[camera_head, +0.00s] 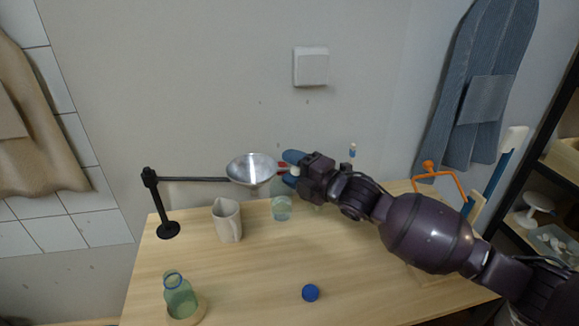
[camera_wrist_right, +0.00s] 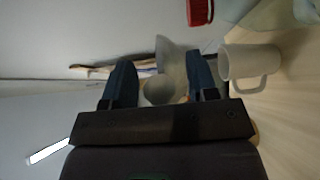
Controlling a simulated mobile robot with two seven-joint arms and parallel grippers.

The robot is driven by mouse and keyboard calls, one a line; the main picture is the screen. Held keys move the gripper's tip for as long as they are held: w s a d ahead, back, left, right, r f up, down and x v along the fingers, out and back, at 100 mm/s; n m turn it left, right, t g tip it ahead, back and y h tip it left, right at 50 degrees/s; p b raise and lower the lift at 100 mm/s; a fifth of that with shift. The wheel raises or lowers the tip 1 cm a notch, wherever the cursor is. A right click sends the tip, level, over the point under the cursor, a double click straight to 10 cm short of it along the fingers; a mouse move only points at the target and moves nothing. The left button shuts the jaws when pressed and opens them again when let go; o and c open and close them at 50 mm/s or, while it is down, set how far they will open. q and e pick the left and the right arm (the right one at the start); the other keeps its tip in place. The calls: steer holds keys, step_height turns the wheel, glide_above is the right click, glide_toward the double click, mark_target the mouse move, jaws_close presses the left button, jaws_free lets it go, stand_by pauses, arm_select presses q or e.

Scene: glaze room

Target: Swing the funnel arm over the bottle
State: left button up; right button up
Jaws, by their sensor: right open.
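The funnel (camera_head: 251,170) is a shiny metal bowl at the end of a black swing arm (camera_head: 195,180), held by a black stand (camera_head: 167,229) at the table's left rear. My right gripper (camera_head: 290,169) is open just right of the funnel. In the right wrist view, a rounded pale grey thing (camera_wrist_right: 159,90) lies between its blue fingers; I cannot tell whether they touch it. My left gripper is not in view.
A beige pitcher (camera_head: 227,222) stands below the funnel. A clear bottle (camera_head: 281,207) stands under my right gripper; a red cap (camera_wrist_right: 200,12) shows in the wrist view. A blue cap (camera_head: 311,293) lies at the front. An orange-framed object (camera_head: 440,173) stands right. The table's middle is clear.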

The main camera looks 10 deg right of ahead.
steer(key=shift+w+a, duration=0.3)
steer(key=shift+w, duration=0.05)
jaws_close()
steer(key=shift+s, duration=0.2)
